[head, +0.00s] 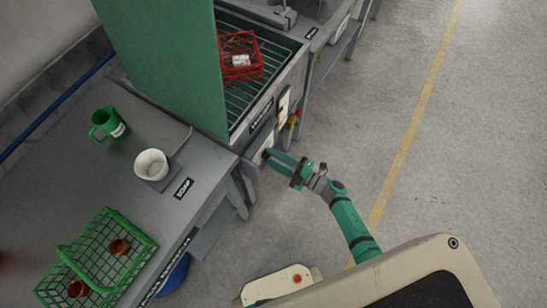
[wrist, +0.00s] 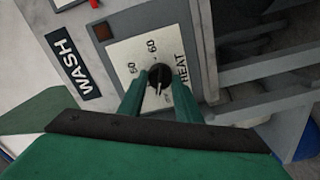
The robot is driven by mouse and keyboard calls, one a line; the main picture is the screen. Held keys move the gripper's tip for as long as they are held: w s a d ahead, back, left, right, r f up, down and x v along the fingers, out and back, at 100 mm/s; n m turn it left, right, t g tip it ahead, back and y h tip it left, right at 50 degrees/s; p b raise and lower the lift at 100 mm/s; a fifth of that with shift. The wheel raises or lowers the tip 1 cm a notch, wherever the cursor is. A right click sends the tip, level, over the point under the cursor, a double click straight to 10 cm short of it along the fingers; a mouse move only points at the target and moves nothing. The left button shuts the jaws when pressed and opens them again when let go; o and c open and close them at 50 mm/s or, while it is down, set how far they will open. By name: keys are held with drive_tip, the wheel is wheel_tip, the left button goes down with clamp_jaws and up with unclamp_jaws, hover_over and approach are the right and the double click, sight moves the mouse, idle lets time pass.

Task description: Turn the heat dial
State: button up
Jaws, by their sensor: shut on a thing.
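The heat dial (wrist: 159,78) is a black round knob on a pale plate marked with numbers and the word HEAT, in the middle of the wrist view. My gripper (wrist: 158,88) has its two green fingers on either side of the knob and is shut on it. In the head view my gripper (head: 267,156) reaches left to the front panel (head: 262,145) of the machine. The knob itself is mostly hidden there by the fingers. The knob's exact setting is hard to read.
A WASH label (wrist: 70,68) and a red light (wrist: 95,3) sit beside the dial plate. A red basket (head: 225,66) stands on the machine's rack. Open floor lies right.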

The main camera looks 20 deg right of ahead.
drive_tip(key=n, duration=0.4)
drive_tip(key=shift+n, duration=0.4)
drive_tip(key=shift+f, duration=0.1)
drive_tip(key=o, duration=1)
drive_tip(key=shift+s+d, duration=0.1)
drive_tip(key=v, duration=1)
drive_tip(key=shift+s+d, duration=0.2)
drive_tip(key=shift+s, duration=0.05)
